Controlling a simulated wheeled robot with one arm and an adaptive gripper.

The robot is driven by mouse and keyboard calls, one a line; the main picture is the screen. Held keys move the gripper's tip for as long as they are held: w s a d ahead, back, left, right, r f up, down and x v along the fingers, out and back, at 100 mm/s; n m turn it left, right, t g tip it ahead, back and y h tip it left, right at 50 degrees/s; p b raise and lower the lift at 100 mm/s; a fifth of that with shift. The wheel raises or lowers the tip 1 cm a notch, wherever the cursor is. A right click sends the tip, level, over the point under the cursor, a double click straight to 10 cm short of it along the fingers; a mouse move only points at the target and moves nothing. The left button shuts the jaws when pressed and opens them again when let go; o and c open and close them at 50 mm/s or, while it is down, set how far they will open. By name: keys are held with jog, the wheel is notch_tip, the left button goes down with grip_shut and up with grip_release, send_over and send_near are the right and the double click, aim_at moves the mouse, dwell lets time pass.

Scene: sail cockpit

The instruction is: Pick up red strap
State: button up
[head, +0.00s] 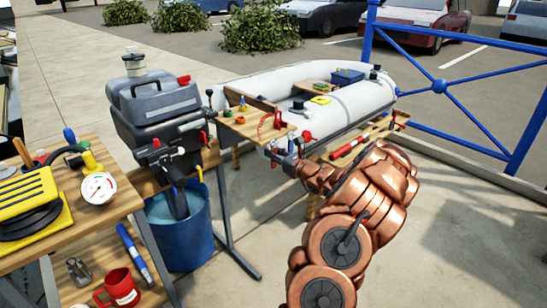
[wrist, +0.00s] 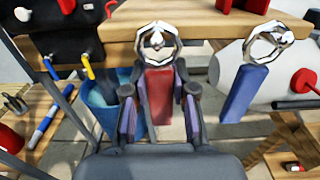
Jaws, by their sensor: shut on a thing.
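The red strap (wrist: 158,92) hangs from a shiny metal ring (wrist: 156,38) near the edge of a wooden board in the wrist view. My gripper (wrist: 159,100) is shut on the red strap, with one dark finger on each side of it. A blue strap (wrist: 242,92) with a similar metal ring hangs to the right, apart from my fingers. In the head view, my gripper (head: 282,158) is small, below the wooden board's edge, and I cannot clearly make out the red strap there.
The wooden board (wrist: 205,26) is just above the straps. A blue bucket (head: 182,237) stands below the outboard motor (head: 155,105). The white inflatable boat (head: 365,97) lies behind my arm. A bench with a gauge (head: 98,187) and a red mug (head: 122,287) is at left.

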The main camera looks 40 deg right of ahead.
grip_shut()
jog(key=shift+r, duration=0.2)
